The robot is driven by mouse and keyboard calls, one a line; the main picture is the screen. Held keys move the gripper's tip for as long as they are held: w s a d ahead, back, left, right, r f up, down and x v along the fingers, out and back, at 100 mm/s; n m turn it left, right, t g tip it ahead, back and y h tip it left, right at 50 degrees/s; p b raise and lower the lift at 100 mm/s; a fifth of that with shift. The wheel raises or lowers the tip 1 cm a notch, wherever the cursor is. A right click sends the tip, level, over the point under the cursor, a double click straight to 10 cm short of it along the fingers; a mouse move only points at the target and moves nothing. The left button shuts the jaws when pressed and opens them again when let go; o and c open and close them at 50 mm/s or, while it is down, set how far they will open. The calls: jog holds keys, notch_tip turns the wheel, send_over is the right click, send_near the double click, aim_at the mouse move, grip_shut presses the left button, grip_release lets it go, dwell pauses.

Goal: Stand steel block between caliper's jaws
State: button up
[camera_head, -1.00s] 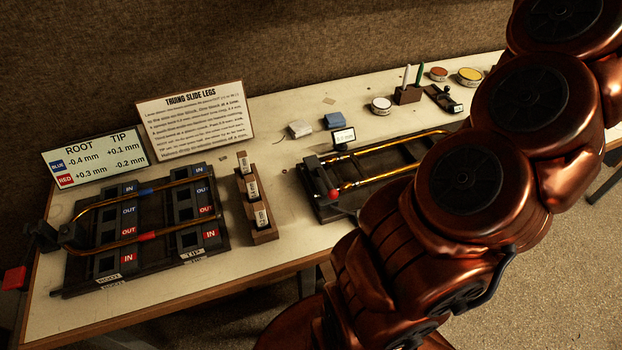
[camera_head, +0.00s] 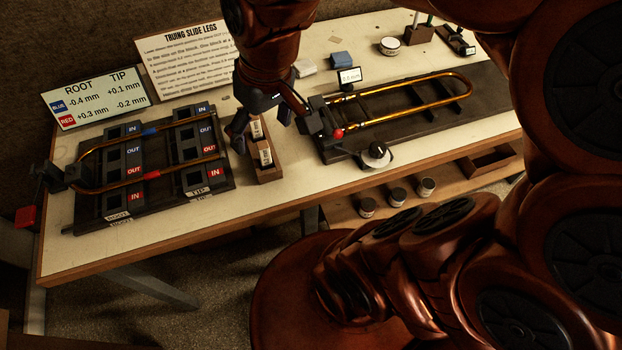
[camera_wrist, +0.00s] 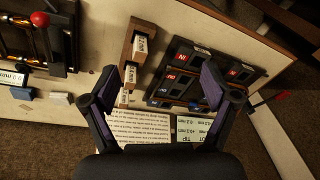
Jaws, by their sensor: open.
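Small pale steel blocks with printed labels stand in a stepped wooden rack (camera_head: 268,178). Two show in the head view, a middle block (camera_head: 256,129) and a front block (camera_head: 265,156); my gripper hides the rest of the rack. In the wrist view several blocks show, one of them (camera_wrist: 140,46) nearest the top. A dark fixture (camera_head: 345,149) with a red-knobbed lever and a 0.0 mm display (camera_head: 349,76) stands right; I cannot make out caliper jaws.
A slide fixture (camera_head: 105,216) with IN and OUT labels lies left of the rack. A measurement card (camera_head: 95,103) and an instruction sign (camera_head: 185,55) stand behind. A brass slide (camera_head: 440,95) lies on the right fixture. Small jars (camera_head: 397,196) sit on a shelf below.

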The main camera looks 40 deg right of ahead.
jog(key=s+d+f+m+g+h, duration=0.1)
jog(key=s+f+g, duration=0.2)
jog(key=s+f, duration=0.3)
jog(key=s, duration=0.5)
jog(key=shift+s+d, duration=0.15)
jog(key=shift+s, duration=0.1)
